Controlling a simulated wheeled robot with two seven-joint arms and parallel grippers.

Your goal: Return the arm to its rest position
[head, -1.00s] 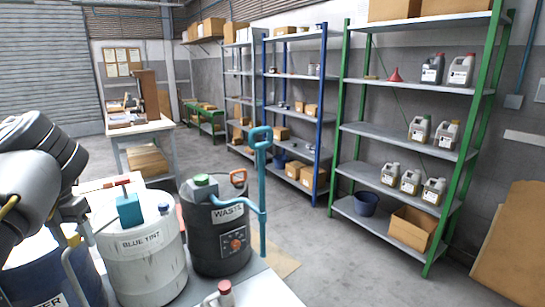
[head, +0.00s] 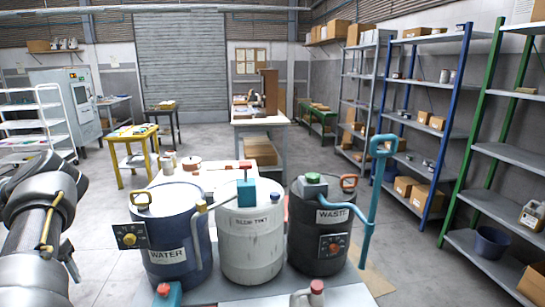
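My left arm (head: 45,205), dark grey with a thin yellow line along it, comes in at the left edge, beside the blue WATER drum (head: 170,236). A small grey part (head: 69,262) shows past its far side and may be the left gripper. It is too small and covered to tell whether it is open or shut. No held object shows there. My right arm and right gripper are not in view.
A white BLUE TINT drum (head: 251,245) and a black WASTE drum (head: 318,255) stand right of the water drum. A teal pump handle (head: 371,200) rises beside them. A yellow table (head: 133,155) stands behind. Shelves (head: 425,130) line the right wall. Open floor lies between.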

